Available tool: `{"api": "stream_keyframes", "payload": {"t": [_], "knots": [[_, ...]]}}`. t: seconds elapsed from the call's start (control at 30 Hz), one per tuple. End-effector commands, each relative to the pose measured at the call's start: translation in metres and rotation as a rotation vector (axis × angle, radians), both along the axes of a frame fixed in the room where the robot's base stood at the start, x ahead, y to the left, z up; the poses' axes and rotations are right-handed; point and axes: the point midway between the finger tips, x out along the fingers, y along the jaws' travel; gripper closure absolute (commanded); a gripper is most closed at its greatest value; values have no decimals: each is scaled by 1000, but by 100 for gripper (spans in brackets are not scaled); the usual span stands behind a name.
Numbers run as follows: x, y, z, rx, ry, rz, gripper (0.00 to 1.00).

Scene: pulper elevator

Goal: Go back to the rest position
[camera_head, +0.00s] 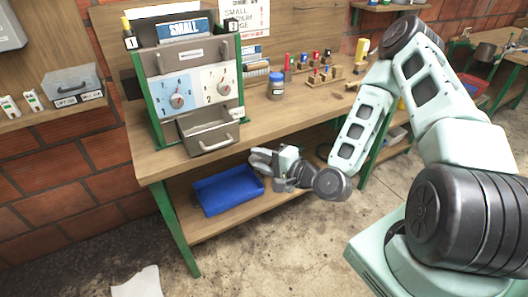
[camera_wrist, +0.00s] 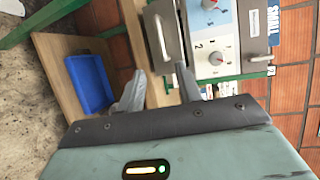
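My gripper (camera_head: 262,160) is in front of the workbench, just below and right of the grey drawer (camera_head: 208,134) of the machine. In the wrist view my gripper (camera_wrist: 158,80) shows two fingers spread apart with nothing between them. The machine (camera_head: 186,80) stands on the bench in a green frame, with a "SMALL" sign on top and two dials on its front. Its drawer appears pulled out and shows an open top. The drawer also shows in the wrist view (camera_wrist: 163,32), ahead of the fingers. My arm bends down from the upper right.
A blue jar (camera_head: 277,86) and wooden blocks with coloured pegs stand on the bench top (camera_head: 275,118). A grey box (camera_head: 71,84) is on the left shelf. The concrete floor (camera_head: 270,250) in front is mostly clear.

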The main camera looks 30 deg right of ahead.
Motion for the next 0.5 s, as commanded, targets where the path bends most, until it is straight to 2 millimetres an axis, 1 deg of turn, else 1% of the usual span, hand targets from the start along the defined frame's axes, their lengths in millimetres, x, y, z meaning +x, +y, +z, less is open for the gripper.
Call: {"api": "stream_keyframes", "payload": {"t": [0.03, 0.13, 0.5], "knots": [[-4, -2, 3, 1, 3, -1, 65], [-7, -2, 2, 3, 1, -1, 65], [-8, -3, 1, 2, 1, 0, 65]]}}
